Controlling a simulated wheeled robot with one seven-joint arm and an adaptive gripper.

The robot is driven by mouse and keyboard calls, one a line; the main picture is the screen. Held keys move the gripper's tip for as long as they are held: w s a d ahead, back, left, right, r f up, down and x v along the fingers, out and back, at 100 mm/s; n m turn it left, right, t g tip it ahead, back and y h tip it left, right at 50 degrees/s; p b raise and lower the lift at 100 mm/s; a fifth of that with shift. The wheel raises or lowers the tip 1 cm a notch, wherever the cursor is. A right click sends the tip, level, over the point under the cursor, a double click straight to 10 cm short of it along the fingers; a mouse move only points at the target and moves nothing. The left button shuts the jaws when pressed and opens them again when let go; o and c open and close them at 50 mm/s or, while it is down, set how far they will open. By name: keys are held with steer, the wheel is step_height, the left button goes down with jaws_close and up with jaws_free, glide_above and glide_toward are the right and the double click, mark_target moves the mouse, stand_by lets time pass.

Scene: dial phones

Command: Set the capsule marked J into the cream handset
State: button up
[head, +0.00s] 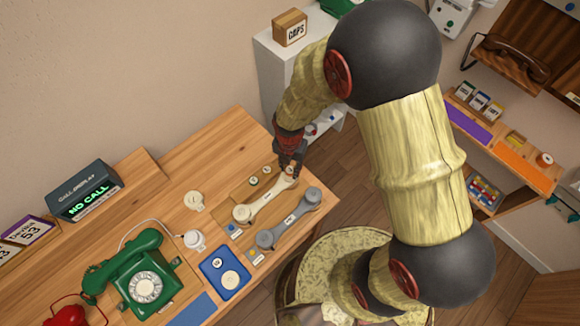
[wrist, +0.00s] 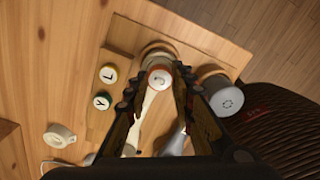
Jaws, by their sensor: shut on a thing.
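My gripper (head: 290,168) is shut on the capsule marked J (wrist: 160,78), which has a white top with an orange rim. The capsule is at the far end of the cream handset (head: 262,202); I cannot tell whether it is inside the cup or just above it. In the wrist view, the cream handset's cup (wrist: 154,52) shows around and behind the capsule, and the fingers hide part of the handle. The capsules marked L (wrist: 109,74) and Y (wrist: 102,100) stand on the board to the left of the handset.
A grey handset (head: 288,219) lies close beside the cream one, to the right. A green dial phone (head: 133,272), a blue tray (head: 211,266) and a white round item (head: 194,239) are further left. The table's right edge is near my gripper.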

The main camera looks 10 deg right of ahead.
steer(key=shift+f+b, duration=0.3)
steer(key=shift+f, duration=0.25)
stand_by(0.4)
steer(key=o, duration=1.1)
steer(key=shift+r, duration=0.15)
step_height(320, 180, up, 12)
steer(key=shift+f, duration=0.1)
stand_by(0.6)
